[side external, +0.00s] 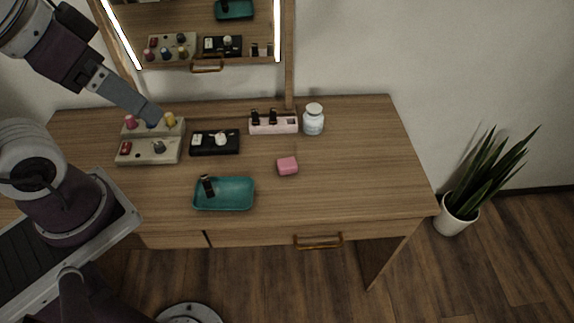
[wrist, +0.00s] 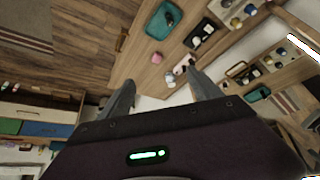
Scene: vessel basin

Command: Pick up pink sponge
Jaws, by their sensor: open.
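The pink sponge (side external: 287,167) is a small block lying on the wooden tabletop, right of the teal tray (side external: 238,207) and in front of the pink holder (side external: 287,127). In the wrist view it shows as a small pink spot (wrist: 156,58), beyond the fingertips. My gripper (side external: 153,116) is at the upper left in the side view, in front of the beige holder in the picture and well left of the sponge. In the wrist view its two fingers (wrist: 160,80) are spread apart with nothing between them. One finger is hard to make out in the side view.
A white jar (side external: 313,121) stands behind the sponge, right of the pink holder. A black holder (side external: 207,149) and a stepped beige holder (side external: 135,157) with small bottles are to the left. A mirror (side external: 190,15) rises at the back. The table's right side is clear.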

